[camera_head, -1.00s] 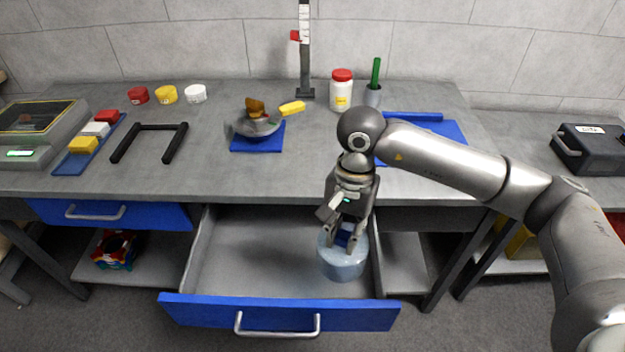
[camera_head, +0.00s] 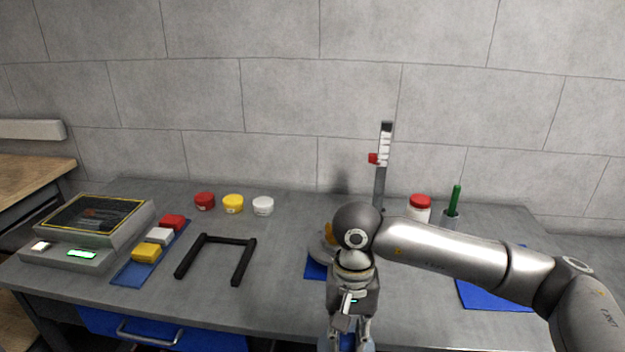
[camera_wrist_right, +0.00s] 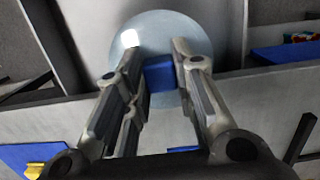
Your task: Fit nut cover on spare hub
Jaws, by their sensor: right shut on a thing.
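My right gripper (camera_head: 347,336) is at the bottom of the head view, near the table's front edge. It is shut on the blue knob (camera_wrist_right: 160,78) of a pale, glassy round cover (camera_wrist_right: 153,27), which I take as the nut cover. In the head view only a sliver of the cover (camera_head: 367,346) shows at the bottom edge. A grey rounded piece with an orange part (camera_head: 327,240), perhaps the spare hub, sits on a blue mat (camera_head: 315,270) behind my right arm, which hides most of it. My left gripper is not in view.
A black U-shaped frame (camera_head: 207,240), a tray of coloured blocks (camera_head: 128,272) and a grey device (camera_head: 92,222) stand left. Several small jars (camera_head: 233,204) line the back. A scaled post (camera_head: 382,165), red-lidded bottle (camera_head: 419,211) and green-handled item (camera_head: 454,199) stand behind my arm.

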